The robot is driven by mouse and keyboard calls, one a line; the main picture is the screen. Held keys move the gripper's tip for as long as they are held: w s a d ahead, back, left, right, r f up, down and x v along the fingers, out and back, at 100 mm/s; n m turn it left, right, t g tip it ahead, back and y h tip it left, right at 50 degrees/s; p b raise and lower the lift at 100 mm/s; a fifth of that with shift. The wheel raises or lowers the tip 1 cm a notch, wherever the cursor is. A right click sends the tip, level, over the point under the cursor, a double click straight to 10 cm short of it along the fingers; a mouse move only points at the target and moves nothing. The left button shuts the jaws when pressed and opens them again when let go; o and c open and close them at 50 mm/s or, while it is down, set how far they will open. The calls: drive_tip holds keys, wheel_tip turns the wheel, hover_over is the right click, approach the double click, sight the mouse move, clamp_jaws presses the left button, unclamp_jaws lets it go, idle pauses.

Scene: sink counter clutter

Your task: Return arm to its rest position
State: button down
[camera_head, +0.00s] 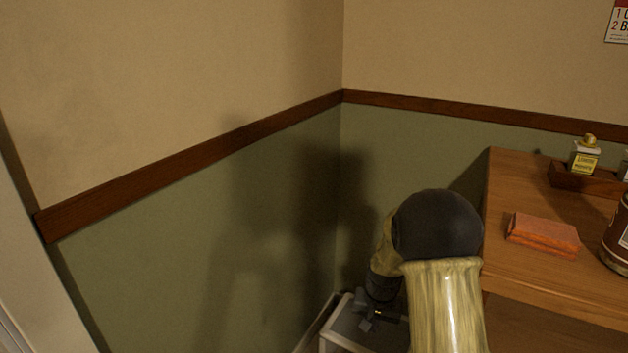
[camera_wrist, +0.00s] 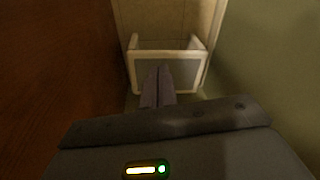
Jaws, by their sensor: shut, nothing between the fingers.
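My gripper (camera_wrist: 157,75) shows in the wrist view with its two fingers together, shut and empty. It points toward a pale-framed bin or box (camera_wrist: 170,72) with a grey front panel, standing by a wall. In the head view, my arm rises at the lower middle, left of the wooden counter, and bends down toward the same kind of pale-edged box (camera_head: 335,340) in the corner. I cannot tell whether the gripper touches the box.
A wooden counter (camera_head: 515,180) stands close on the right, with an orange-brown block (camera_head: 543,234), a small yellow-labelled bottle (camera_head: 584,157) in a wooden tray (camera_head: 566,180), and a dark jar (camera_head: 617,240). Green and beige walls (camera_head: 200,250) meet behind my arm. A white door frame (camera_head: 20,270) is at left.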

drive_tip(key=s+r+n+t+p, duration=0.1)
drive_tip(key=s+r+n, duration=0.1)
drive_tip(key=s+r, duration=0.6)
drive_tip(key=s+r+n+p, duration=0.1)
drive_tip(key=s+r, duration=0.4)
drive_tip(key=s, duration=0.7)
wheel_tip(320, 180, up, 37)
drive_tip(key=p, duration=3.7)
drive_tip(key=shift+w+d+r+p, duration=0.15)
drive_tip(key=shift+w+d+p, duration=0.15)
drive_tip(key=shift+w+p, duration=0.1)
